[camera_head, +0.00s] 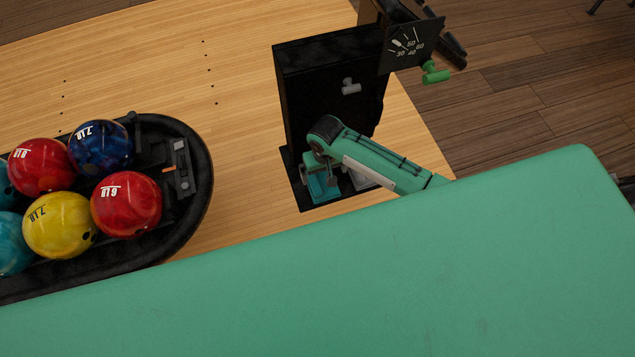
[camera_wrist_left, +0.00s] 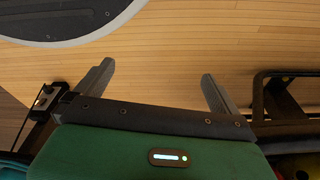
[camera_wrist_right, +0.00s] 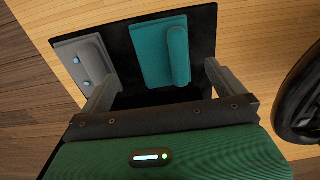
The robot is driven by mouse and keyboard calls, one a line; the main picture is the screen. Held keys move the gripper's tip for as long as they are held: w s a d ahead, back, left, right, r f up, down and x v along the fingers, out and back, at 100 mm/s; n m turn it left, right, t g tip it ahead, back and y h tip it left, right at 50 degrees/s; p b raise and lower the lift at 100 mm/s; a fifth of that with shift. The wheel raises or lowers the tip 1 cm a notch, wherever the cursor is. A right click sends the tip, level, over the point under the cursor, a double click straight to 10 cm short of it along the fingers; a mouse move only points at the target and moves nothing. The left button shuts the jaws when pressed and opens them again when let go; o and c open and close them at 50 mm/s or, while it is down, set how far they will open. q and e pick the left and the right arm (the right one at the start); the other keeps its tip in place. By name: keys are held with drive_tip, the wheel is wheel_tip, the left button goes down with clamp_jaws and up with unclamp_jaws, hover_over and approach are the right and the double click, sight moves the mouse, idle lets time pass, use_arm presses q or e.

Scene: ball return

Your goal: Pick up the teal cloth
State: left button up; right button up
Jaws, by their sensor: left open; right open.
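The teal cloth (camera_wrist_right: 153,50) lies on the black base plate of a stand, with a rolled or folded part along its right side. In the head view the teal cloth (camera_head: 318,192) is partly hidden by my right gripper (camera_head: 324,172). In the right wrist view my right gripper (camera_wrist_right: 160,72) is open, its fingers spread to the left and right of the cloth, and nothing is between them. My left gripper (camera_wrist_left: 157,70) is open and empty above the wooden floor in the left wrist view. It is not seen in the head view.
A grey pad with blue dots (camera_wrist_right: 83,62) lies left of the cloth in the right wrist view. A black ball rack (camera_head: 195,205) holds several bowling balls at left.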

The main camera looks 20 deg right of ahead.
sight(323, 186)
wheel_tip(323, 186, down, 6)
drive_tip(key=shift+s+a+b, duration=0.15)
drive_tip(key=shift+b, duration=0.3)
drive_tip(key=shift+f, duration=0.45)
use_arm(q)
drive_tip(key=r, duration=0.1)
drive_tip(key=w+r, duration=0.1)
drive_tip(key=r, duration=0.1)
drive_tip(key=shift+w+d+r, duration=0.1)
drive_tip(key=shift+w+d, duration=0.05)
drive_tip(key=shift+d, duration=0.15)
use_arm(e)
drive_tip(key=c, duration=0.9)
